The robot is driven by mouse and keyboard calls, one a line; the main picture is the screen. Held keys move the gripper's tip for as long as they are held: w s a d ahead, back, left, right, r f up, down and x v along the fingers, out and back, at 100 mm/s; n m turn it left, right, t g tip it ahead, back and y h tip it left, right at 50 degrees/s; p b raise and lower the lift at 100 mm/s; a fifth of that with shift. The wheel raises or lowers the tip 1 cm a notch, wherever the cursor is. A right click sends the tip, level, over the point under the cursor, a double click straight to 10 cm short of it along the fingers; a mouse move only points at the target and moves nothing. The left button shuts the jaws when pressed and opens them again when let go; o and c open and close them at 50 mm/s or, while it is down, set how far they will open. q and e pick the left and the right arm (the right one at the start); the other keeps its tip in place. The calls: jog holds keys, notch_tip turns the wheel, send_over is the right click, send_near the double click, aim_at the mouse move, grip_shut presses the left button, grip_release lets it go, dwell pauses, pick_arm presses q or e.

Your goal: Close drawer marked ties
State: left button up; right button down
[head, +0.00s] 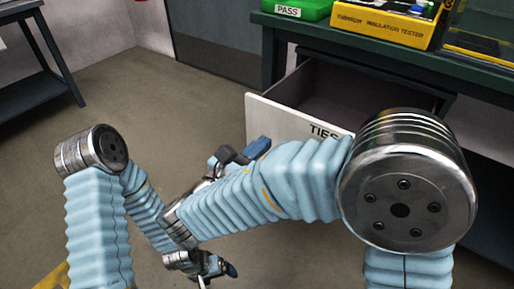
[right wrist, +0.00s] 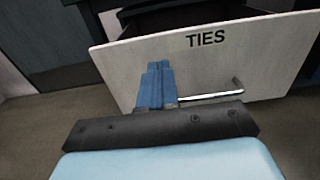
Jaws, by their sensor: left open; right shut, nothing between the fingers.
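The drawer marked TIES (head: 285,118) has a white front and stands pulled out from under the green bench; its dark inside shows. My right arm hides part of its front in the head view. In the right wrist view the white front (right wrist: 125,65) shows the TIES label and a metal bar handle (right wrist: 212,96). My right gripper (head: 262,147) is shut and empty, its blue fingers (right wrist: 155,72) in front of the drawer face, left of most of the handle. I cannot tell whether they touch it. My left gripper (head: 218,274) is open, low and away from the drawer.
Another dark table (head: 35,95) stands at the far left. The floor (head: 190,100) left of the drawer is clear.

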aim_at(293, 115)
jog(key=x, duration=1)
jog(key=shift+w+d, duration=0.2)
jog(key=p+x, duration=0.2)
jog(key=x, duration=2.5)
jog(key=shift+s, duration=0.1)
